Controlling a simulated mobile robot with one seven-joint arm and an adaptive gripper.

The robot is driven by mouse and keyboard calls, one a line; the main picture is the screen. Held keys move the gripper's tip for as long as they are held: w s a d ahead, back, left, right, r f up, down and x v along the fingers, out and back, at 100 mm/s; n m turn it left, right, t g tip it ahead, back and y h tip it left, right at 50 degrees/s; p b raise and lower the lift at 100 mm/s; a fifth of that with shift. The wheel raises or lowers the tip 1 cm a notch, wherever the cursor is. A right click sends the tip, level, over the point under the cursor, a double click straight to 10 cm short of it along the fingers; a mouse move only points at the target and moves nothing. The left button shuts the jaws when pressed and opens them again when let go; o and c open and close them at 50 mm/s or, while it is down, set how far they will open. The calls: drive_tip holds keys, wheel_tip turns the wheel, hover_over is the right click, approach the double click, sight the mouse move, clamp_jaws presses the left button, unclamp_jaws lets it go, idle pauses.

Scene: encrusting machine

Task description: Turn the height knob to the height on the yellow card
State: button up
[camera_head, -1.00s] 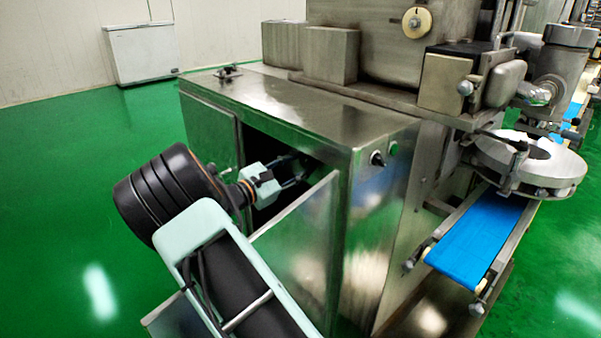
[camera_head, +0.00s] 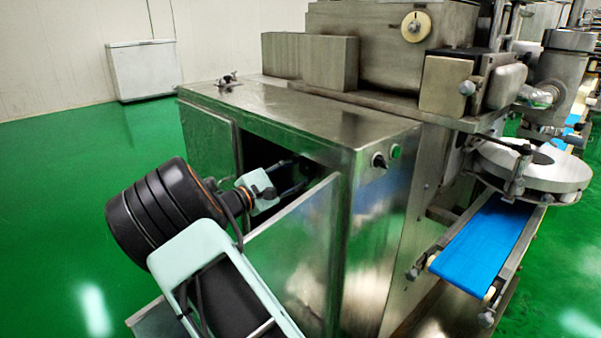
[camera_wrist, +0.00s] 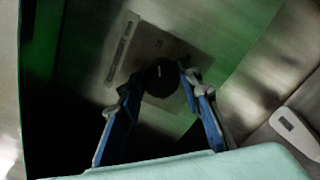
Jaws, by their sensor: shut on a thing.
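A round black knob (camera_wrist: 158,80) with a short white mark sits on a metal plate (camera_wrist: 185,51) in the wrist view. A long narrow slot or scale (camera_wrist: 123,42) lies on the plate to the knob's left. My gripper (camera_wrist: 156,79) has its blue fingers on either side of the knob and is shut on it. In the head view my gripper (camera_head: 291,180) reaches into the dark opening of the steel cabinet (camera_head: 300,110). The knob cannot be made out clearly there. I cannot see a yellow card in these frames.
An open cabinet door (camera_head: 295,245) stands close below my gripper. A switch (camera_head: 379,161) and a green button (camera_head: 396,151) are on the cabinet's right face. A blue conveyor belt (camera_head: 480,245) is at right. A pale handle-like part (camera_wrist: 296,132) shows in the wrist view. Green floor is open at left.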

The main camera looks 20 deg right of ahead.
drive_tip(key=o, duration=1.2)
drive_tip(key=shift+c, duration=0.2)
drive_tip(key=v, duration=1.2)
drive_tip(key=shift+a, duration=0.1)
